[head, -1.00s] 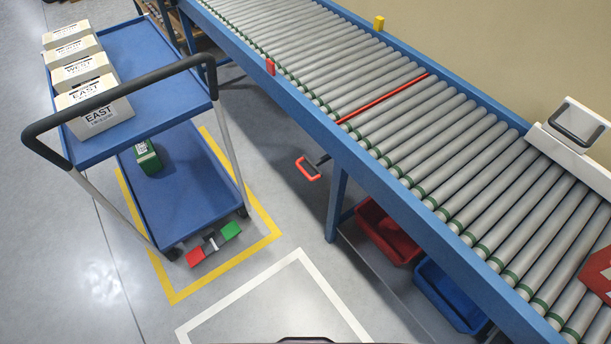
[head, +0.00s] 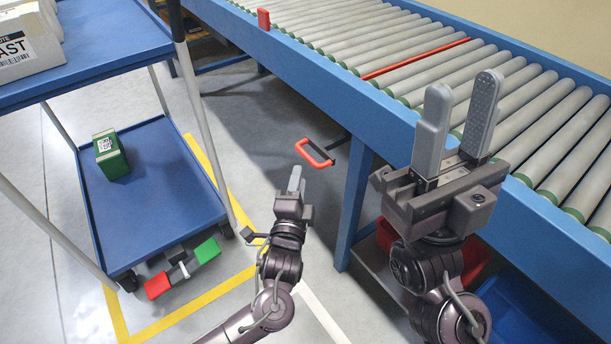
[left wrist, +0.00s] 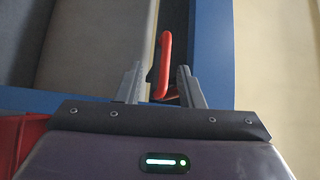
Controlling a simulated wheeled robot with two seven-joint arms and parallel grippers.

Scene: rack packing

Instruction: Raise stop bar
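The stop bar (head: 415,59) is a thin red strip lying across the conveyor between rollers, level with them as far as I can see. A red loop handle (head: 316,154) on a dark lever sticks out from under the conveyor's near side. My left gripper (head: 296,178) is just below the handle in the head view. In the left wrist view its fingers (left wrist: 158,88) are open, with the handle (left wrist: 165,60) lined up between their tips; the remaining gap is hard to judge. My right gripper (head: 460,118) is open and empty, pointing up in front of the conveyor's side rail.
The blue conveyor frame (head: 335,100) and its leg (head: 353,200) stand close to my arms. A red tab (head: 263,19) is on the near rail. A blue cart (head: 150,215) with a green box (head: 110,155) and a red-green pedal (head: 182,268) stands left. A red bin is partly hidden below.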

